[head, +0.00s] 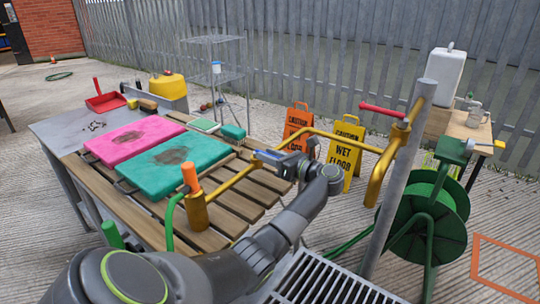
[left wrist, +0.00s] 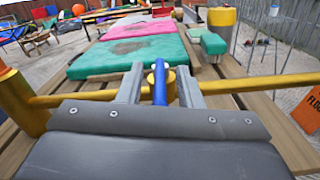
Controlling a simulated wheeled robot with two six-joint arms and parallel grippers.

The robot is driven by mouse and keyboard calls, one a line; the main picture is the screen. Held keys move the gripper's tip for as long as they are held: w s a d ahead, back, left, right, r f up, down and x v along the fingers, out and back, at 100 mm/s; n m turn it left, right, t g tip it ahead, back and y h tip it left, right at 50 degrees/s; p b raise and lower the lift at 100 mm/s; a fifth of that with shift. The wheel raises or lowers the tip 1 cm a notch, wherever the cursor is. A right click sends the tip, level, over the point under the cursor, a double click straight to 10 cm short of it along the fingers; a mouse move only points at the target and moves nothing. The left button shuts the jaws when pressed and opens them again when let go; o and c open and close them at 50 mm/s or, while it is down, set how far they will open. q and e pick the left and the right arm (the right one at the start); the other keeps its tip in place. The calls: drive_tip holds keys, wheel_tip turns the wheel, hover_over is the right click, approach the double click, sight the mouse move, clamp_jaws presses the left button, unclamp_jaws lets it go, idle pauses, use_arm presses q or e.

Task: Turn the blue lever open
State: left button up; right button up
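The blue lever (head: 268,156) sits on the brass pipe (head: 233,181) over the slatted table. In the left wrist view the blue lever (left wrist: 160,85) points toward me from a round brass fitting (left wrist: 151,77). My left gripper (head: 275,160) is at the lever. In the left wrist view the open fingers of my left gripper (left wrist: 159,85) stand on either side of the lever, with a visible gap on both sides. Its exact angle to the pipe is hard to tell. My right gripper is not in view.
A brass tap with a red lever (head: 382,111) is on the grey post (head: 402,165) at right. A green hose reel (head: 425,220) stands beside it. Teal (head: 172,162) and pink (head: 134,138) pads lie on the table. Two caution signs (head: 344,150) (head: 297,124) stand behind.

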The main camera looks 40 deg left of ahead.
use_arm(q)
clamp_jaws()
idle(0.3)
